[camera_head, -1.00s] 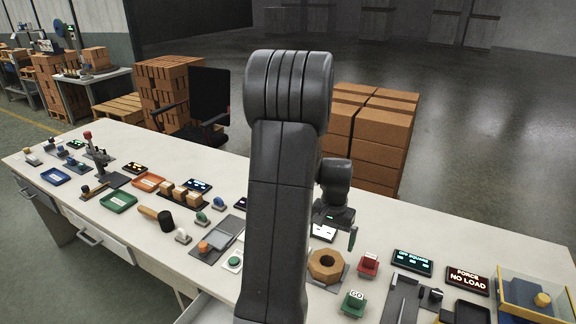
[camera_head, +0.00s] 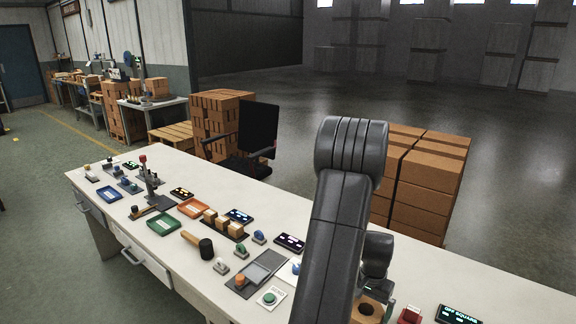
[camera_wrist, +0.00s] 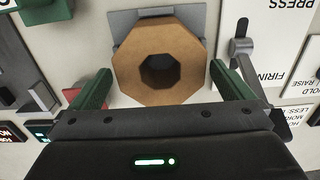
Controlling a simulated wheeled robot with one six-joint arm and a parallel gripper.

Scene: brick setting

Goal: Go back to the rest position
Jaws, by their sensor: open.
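My gripper (camera_wrist: 159,69) is open in the wrist view, its two green fingers apart and empty. A brown octagonal block with a round dark hole (camera_wrist: 160,35) lies beyond the fingertips on a grey plate (camera_wrist: 192,18). I cannot tell how far below the fingers it is. In the head view my dark arm reaches over the bench (camera_head: 160,260), and the block (camera_head: 362,310) shows at the bottom edge below my wrist.
A red button block (camera_head: 410,315) and a display (camera_head: 459,315) stand right of my wrist. To the left lie a black mallet (camera_head: 205,247), an orange tray (camera_head: 193,208) and a green tray (camera_head: 164,226). A chair (camera_head: 258,128) and brick stacks (camera_head: 425,185) stand behind the bench.

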